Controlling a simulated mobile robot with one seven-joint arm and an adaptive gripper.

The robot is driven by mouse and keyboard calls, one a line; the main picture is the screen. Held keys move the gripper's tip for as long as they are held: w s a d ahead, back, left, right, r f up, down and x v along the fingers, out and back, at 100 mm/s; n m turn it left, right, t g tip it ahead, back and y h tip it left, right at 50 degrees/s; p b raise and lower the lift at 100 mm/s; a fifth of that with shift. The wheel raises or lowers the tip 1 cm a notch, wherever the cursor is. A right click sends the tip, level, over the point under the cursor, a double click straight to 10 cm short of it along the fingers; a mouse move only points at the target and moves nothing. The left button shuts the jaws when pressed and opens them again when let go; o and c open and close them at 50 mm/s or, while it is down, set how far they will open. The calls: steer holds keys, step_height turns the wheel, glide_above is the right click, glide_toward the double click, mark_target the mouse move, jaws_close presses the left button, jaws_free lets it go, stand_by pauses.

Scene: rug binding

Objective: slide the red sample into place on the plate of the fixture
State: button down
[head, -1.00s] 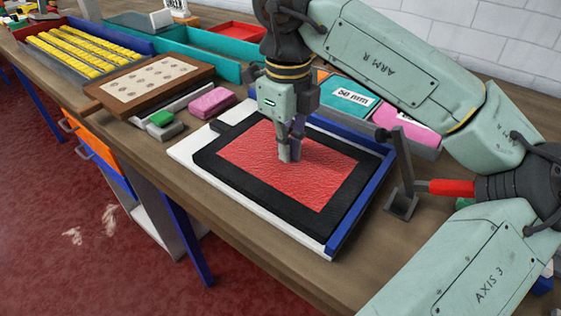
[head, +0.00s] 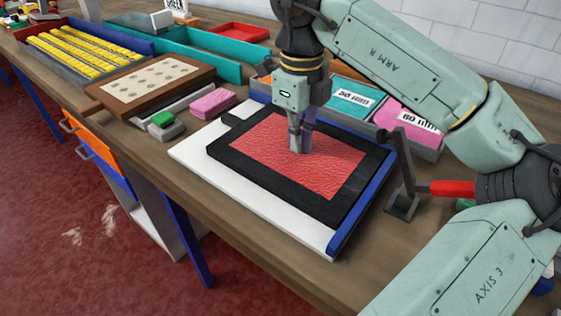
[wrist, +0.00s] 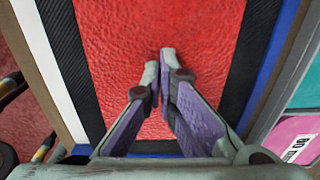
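The red sample (head: 270,157), a textured red sheet with a wide black border and a black tab at its far left corner, lies flat on the white plate (head: 225,178) of the fixture. A blue rail (head: 362,208) runs along the plate's right side and back. The sample's right border lies along the rail with little or no visible gap; exact contact I cannot tell. My gripper (head: 300,142) points down with its fingertips on or just above the red surface. In the wrist view its fingertips (wrist: 159,68) are together with nothing between them.
A grey clamp with a red handle (head: 452,188) stands right of the plate. Behind are a teal block (head: 352,100) and pink block (head: 405,120) in a tray. A small pink block (head: 212,103), a green-topped block (head: 163,119) and a brown board (head: 150,85) lie left.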

steer(key=shift+w+d+f, duration=0.15)
steer(key=shift+w+f, duration=0.1)
steer(key=shift+w+d, duration=0.15)
steer(key=shift+w, duration=0.1)
steer(key=shift+d, duration=0.1)
stand_by(0.4)
